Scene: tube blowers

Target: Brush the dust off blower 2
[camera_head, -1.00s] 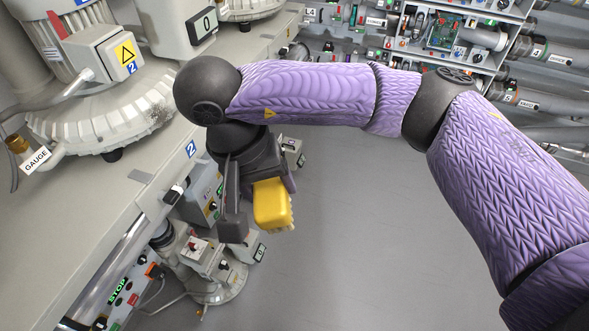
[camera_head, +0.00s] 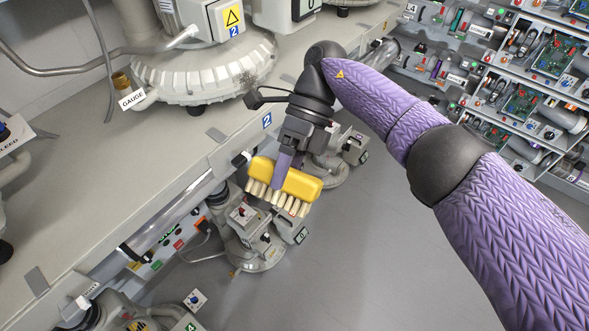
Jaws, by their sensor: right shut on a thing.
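Blower 2 (camera_head: 205,75) is a round, ribbed, pale grey housing on the bench at the upper left. A box on it carries a yellow warning sign and a blue 2 label (camera_head: 234,31). Dark dust (camera_head: 247,77) shows on the right side of its housing. My right gripper (camera_head: 283,172) is shut on a yellow brush (camera_head: 300,182) with pale bristles pointing down. It holds the brush in front of the bench edge, below and to the right of the blower and apart from it. My left gripper is not in view.
The grey bench (camera_head: 95,215) runs diagonally, with a second blue 2 label (camera_head: 267,120) on its edge. Valve units (camera_head: 258,240) stand below the bench. Shelves of parts (camera_head: 520,90) fill the upper right.

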